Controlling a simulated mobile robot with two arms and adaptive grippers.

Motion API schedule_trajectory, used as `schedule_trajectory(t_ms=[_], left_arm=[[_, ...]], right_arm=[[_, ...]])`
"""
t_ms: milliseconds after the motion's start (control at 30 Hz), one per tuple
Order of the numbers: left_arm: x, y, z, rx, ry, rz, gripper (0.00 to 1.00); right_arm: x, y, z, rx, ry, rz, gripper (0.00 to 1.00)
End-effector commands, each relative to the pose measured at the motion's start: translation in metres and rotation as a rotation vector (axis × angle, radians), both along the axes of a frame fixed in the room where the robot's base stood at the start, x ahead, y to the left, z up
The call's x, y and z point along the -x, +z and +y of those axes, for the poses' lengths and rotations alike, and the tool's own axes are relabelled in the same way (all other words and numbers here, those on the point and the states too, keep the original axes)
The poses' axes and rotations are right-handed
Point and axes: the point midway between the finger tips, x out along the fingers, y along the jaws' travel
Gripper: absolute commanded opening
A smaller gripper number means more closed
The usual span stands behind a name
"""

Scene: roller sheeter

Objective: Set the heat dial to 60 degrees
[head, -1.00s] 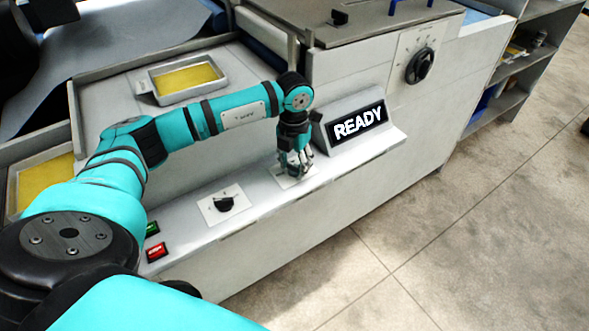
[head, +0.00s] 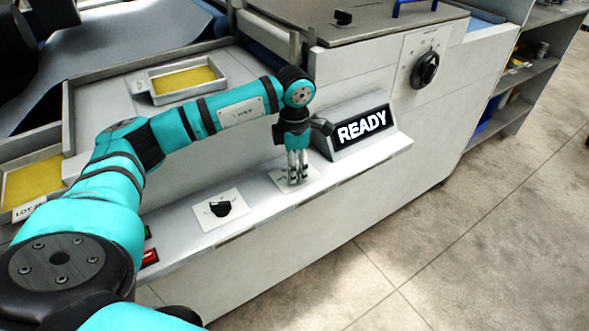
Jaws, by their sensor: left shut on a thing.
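My left gripper (head: 297,178) points down at a small white dial plate (head: 312,172) on the machine's front ledge, just left of the READY display. It is shut on the knob there, which its fingers hide. The plate's markings are too small to read, so I cannot confirm from them that this is the heat dial or what angle it is set to. A second small black dial (head: 220,208) sits on its own white plate to the left. A larger black dial (head: 425,69) is on the upright panel at right. My right gripper is not in view.
The sloped READY display (head: 362,125) stands close to the right of my left gripper. A red button (head: 149,257) is at the ledge's left end. A tray with a yellow sheet (head: 184,80) lies behind my arm. Shelves (head: 525,80) stand at right; the floor in front is clear.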

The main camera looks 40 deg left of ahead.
Motion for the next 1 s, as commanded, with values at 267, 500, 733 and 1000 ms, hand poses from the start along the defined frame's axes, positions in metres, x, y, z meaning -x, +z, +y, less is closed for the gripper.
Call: schedule_trajectory(t_ms=[267, 500, 733, 1000], left_arm=[[-0.0017, 0.0021, 0.0006, 0.0, -0.054, -0.006, 0.11], [-0.0019, 0.0025, 0.0006, 0.001, -0.059, -0.007, 0.11], [-0.002, 0.0026, 0.0006, 0.001, -0.058, -0.007, 0.51], [-0.001, 0.0011, 0.0004, 0.0, -0.058, -0.003, 0.67]], right_arm=[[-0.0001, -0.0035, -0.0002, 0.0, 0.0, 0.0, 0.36], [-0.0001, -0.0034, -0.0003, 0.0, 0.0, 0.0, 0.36], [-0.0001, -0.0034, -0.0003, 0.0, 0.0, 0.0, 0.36], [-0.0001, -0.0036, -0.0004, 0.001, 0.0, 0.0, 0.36]])
